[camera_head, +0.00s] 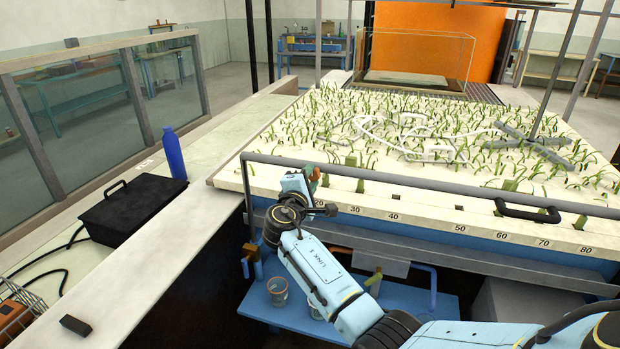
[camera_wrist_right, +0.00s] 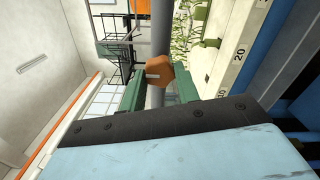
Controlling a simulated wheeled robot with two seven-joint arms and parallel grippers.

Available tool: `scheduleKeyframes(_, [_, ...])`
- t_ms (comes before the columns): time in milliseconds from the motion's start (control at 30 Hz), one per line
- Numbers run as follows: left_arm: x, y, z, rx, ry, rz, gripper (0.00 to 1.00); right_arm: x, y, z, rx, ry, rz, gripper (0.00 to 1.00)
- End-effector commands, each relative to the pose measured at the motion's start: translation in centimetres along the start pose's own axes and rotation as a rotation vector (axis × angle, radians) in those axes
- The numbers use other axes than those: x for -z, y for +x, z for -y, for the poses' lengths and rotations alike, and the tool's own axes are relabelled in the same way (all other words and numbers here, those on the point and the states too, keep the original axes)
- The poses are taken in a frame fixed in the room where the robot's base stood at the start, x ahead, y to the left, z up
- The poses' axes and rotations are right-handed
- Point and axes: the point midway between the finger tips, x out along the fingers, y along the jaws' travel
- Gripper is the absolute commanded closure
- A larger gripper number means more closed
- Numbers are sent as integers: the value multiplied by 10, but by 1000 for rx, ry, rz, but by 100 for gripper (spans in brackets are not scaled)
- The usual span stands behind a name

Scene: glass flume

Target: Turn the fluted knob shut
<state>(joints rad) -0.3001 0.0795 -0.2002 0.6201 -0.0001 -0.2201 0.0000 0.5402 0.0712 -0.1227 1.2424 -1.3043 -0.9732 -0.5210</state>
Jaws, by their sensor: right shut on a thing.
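In the head view, my right gripper (camera_head: 315,176) is at the left end of the grey rail along the flume's front. Only a small bit of the knob (camera_head: 308,169) shows there, mostly hidden by the gripper. My left gripper is in neither view.
The grey rail (camera_head: 430,184) runs along the front of the sandy bed of green plants (camera_head: 400,130). A blue bottle (camera_head: 174,153) and black case (camera_head: 132,212) stand on the left ledge. A blue shelf (camera_head: 265,305) with beakers lies below my arm.

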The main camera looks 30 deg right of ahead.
Motion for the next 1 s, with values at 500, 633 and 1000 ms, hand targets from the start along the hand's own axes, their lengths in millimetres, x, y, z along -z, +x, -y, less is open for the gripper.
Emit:
scheduleKeyframes(500, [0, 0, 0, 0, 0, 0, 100, 0, 0, 0, 0, -2, 0, 47])
scheduleKeyframes(633, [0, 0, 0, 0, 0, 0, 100, 0, 0, 0, 0, -1, 0, 47])
scheduleKeyframes(1000, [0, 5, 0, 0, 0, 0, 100, 2, -41, 2, -1, 0, -4, 47])
